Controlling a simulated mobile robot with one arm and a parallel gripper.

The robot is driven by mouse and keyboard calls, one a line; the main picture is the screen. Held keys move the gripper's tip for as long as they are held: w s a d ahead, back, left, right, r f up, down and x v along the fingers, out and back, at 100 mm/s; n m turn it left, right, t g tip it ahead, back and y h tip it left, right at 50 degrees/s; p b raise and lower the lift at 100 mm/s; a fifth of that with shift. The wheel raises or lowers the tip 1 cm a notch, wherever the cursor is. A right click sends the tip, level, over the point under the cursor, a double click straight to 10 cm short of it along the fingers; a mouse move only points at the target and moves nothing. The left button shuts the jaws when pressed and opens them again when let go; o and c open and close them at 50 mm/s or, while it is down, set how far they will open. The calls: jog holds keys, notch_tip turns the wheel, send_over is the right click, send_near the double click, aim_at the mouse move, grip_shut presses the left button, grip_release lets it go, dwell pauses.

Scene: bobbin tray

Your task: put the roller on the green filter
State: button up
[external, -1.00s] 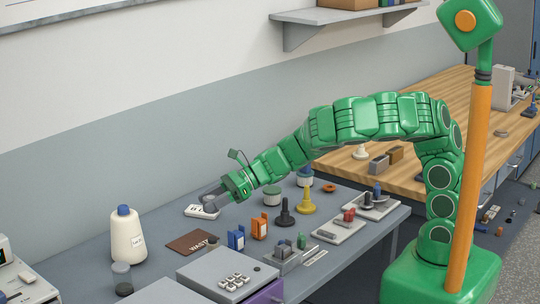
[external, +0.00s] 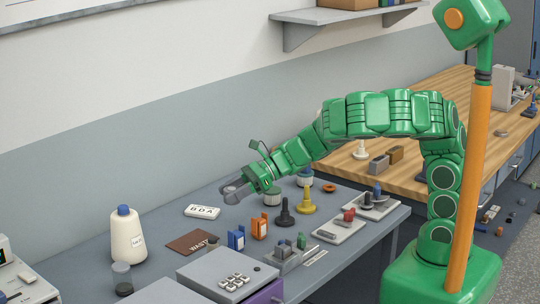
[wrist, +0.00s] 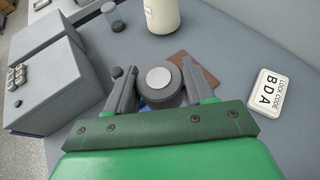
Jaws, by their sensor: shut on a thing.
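My gripper (external: 232,191) is above the grey bench, to the right of the white code card. In the wrist view, its two grey fingers (wrist: 160,72) are shut on a dark round piece with a pale disc on top, which I take as the roller (wrist: 158,78). In the external view the fingers show as a grey shape, and the roller is hard to make out. A small green piece (external: 301,240) stands beside the grey block on the bench; it may be the green filter, but I cannot tell for sure.
The code card (external: 202,211) lies flat on the bench. A white bottle (external: 128,236) is at left.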

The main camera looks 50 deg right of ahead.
jog(key=s+d+r, duration=0.2)
jog(key=s+d, duration=0.1)
jog(key=d, duration=1.1)
jog(key=s+d+r, duration=0.3)
jog(key=d, duration=1.1)
send_over(273, 189)
jog(key=shift+a+f, duration=0.1)
jog(key=shift+f, duration=6.55)
jog(key=shift+f, duration=0.15)
jog(key=o, duration=1.1)
jog(key=shift+c, duration=0.2)
